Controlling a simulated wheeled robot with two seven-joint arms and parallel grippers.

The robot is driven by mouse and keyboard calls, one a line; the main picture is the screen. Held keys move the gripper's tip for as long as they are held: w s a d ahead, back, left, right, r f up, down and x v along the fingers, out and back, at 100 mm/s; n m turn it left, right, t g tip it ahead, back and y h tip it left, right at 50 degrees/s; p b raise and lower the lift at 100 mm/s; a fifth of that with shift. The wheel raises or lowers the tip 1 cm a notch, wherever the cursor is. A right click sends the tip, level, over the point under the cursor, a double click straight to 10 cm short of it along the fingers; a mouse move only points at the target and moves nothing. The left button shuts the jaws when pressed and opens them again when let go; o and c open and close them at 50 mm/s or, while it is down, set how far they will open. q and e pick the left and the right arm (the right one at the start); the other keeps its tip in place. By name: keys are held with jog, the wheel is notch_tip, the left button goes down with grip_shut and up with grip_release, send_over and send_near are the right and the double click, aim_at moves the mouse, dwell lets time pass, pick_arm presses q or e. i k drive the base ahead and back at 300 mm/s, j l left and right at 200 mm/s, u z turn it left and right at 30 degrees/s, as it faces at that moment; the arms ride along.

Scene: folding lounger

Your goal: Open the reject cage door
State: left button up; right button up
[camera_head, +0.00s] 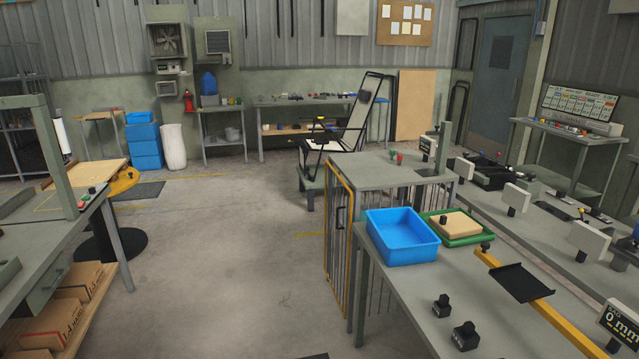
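The reject cage (385,178) is a grey-topped cage with vertical bars, standing in the middle of the room. Its door (350,250) is a narrow barred panel with a yellow frame on the cage's left side, seen at a steep angle. A dark upright handle (340,217) sits on the door at about mid-height. The door looks closed, flush with the cage side, though the angle hides any small gap. Neither of my grippers shows in the head view.
A workbench with a blue bin (402,250) and green tray (480,236) stands at the cage's near right. A lounger frame (350,125) stands behind the cage. Another bench (50,265) is at left. Open concrete floor (230,260) lies left of the door.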

aim_at(326, 177)
jog(key=i+l, duration=0.1)
jog(key=i, duration=0.6)
jog(key=i+l+z, duration=0.15)
jog(key=i, duration=0.55)
